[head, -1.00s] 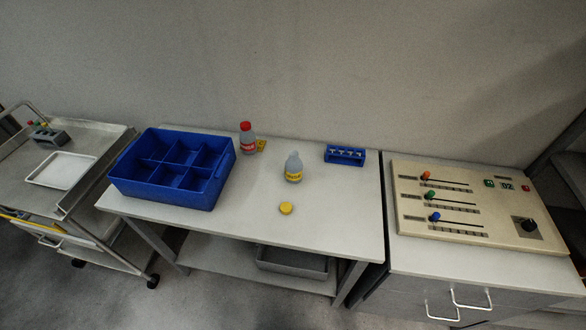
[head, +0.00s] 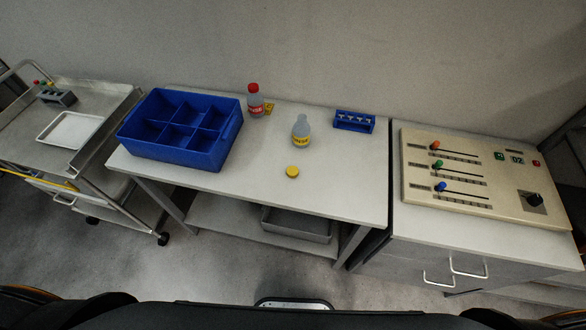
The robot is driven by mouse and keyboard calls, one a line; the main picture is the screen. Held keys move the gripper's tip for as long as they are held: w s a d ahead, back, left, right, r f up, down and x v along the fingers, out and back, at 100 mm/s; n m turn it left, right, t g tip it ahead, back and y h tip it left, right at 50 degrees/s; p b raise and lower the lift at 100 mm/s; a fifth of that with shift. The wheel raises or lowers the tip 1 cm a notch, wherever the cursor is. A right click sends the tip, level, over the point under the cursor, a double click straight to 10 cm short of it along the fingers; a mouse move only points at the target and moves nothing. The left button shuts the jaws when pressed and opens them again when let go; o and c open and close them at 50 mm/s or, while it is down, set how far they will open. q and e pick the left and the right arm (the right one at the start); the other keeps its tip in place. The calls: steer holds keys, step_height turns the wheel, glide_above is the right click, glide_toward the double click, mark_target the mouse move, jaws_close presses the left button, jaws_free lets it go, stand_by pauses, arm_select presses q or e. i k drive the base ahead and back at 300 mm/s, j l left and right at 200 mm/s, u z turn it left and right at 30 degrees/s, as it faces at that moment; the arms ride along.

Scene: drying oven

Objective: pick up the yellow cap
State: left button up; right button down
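The small round yellow cap (head: 292,171) lies on the white table (head: 340,195), near the middle of its front part. An open grey bottle with a yellow label (head: 301,132) stands upright just behind the cap, without a lid on its neck. Neither of my grippers shows in the head view. Nothing covers the cap.
A blue divided crate (head: 187,133) fills the table's left side. A red-capped bottle (head: 255,102) and a blue rack (head: 354,121) stand at the back. A control panel (head: 486,178) is on the right cabinet. The table around the cap is clear.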

mark_target(292, 171)
steer(key=z, duration=0.7)
steer(key=j+z, duration=0.15)
steer(key=z, duration=0.3)
steer(key=k+j+z, duration=0.1)
steer(key=z, duration=0.3)
steer(key=k+j+z, duration=0.1)
steer(key=z, duration=0.35)
steer(key=k+j, duration=0.35)
steer(key=k, duration=0.2)
steer(key=k+j, duration=0.3)
steer(key=k, duration=0.25)
